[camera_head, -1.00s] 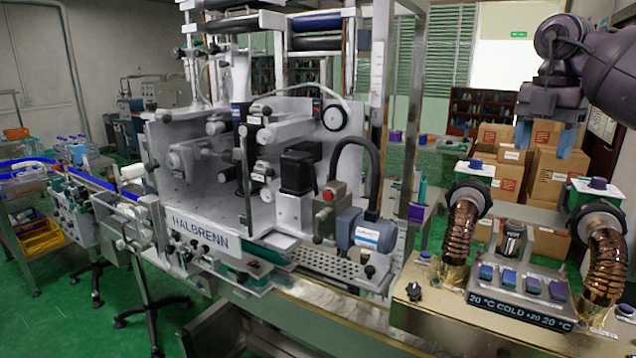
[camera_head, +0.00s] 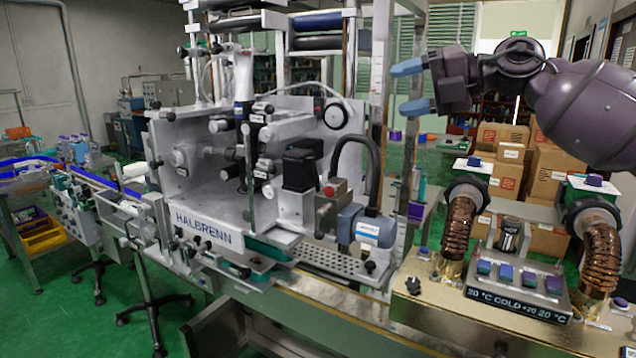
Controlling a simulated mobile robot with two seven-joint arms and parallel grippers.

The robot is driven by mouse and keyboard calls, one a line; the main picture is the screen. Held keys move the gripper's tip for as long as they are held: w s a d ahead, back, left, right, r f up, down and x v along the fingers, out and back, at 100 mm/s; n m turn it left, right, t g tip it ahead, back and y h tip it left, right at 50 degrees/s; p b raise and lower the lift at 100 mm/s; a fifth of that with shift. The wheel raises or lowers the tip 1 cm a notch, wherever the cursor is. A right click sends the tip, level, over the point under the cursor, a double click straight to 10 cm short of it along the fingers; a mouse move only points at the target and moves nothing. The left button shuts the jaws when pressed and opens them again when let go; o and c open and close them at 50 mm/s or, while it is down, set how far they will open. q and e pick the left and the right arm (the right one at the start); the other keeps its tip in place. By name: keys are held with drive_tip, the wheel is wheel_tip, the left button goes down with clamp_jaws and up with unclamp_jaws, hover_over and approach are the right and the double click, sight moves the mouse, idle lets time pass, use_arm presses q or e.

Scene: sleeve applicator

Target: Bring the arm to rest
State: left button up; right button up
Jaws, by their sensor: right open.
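My right arm reaches in from the right edge, dark purple. Its right gripper (camera_head: 412,87) is open, with two blue-tipped fingers pointing left, one above the other. Nothing is between the fingers. The gripper hangs in the air at the upper right, in front of a metal post in the picture and above the gold-topped bench (camera_head: 445,313). My left gripper is not in view.
The white HALBRENN machine (camera_head: 205,228) fills the middle. On the bench stand two copper corrugated hoses (camera_head: 457,228), a dark HOT cup (camera_head: 508,237) and a COLD-labelled block (camera_head: 517,302) with several coloured caps. Cardboard boxes (camera_head: 550,185) are stacked behind.

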drive_tip(key=a+f+m+t+y, duration=0.3)
drive_tip(key=f+m+t+y, duration=0.2)
drive_tip(key=f+m+t, duration=0.3)
drive_tip(key=s+d+f+m+t+h, duration=0.2)
drive_tip(key=d+f+m+h, duration=0.15)
drive_tip(key=f+m, duration=0.45)
drive_tip(key=s+d+f+m+t+h, duration=0.15)
drive_tip(key=f+m+h, duration=0.3)
drive_tip(key=f, duration=0.65)
drive_tip(key=s+d+f+m+t+h, duration=0.1)
drive_tip(key=d+f+m+t+h, duration=0.3)
drive_tip(key=f, duration=0.6)
drive_tip(key=s+d+f+m+g+h, duration=0.3)
drive_tip(key=s+f+m+g, duration=0.1)
drive_tip(key=s+f, duration=0.9)
drive_tip(key=s+d+f+m+g+h, duration=0.3)
drive_tip(key=s+f+m, duration=0.3)
drive_tip(key=s+f, duration=0.8)
drive_tip(key=shift+s+d+g+h, duration=0.4)
drive_tip(key=shift+s+g+h, duration=0.35)
drive_tip(key=shift+s, duration=0.25)
drive_tip(key=shift+f+m, duration=0.1)
drive_tip(key=shift+m, duration=0.25)
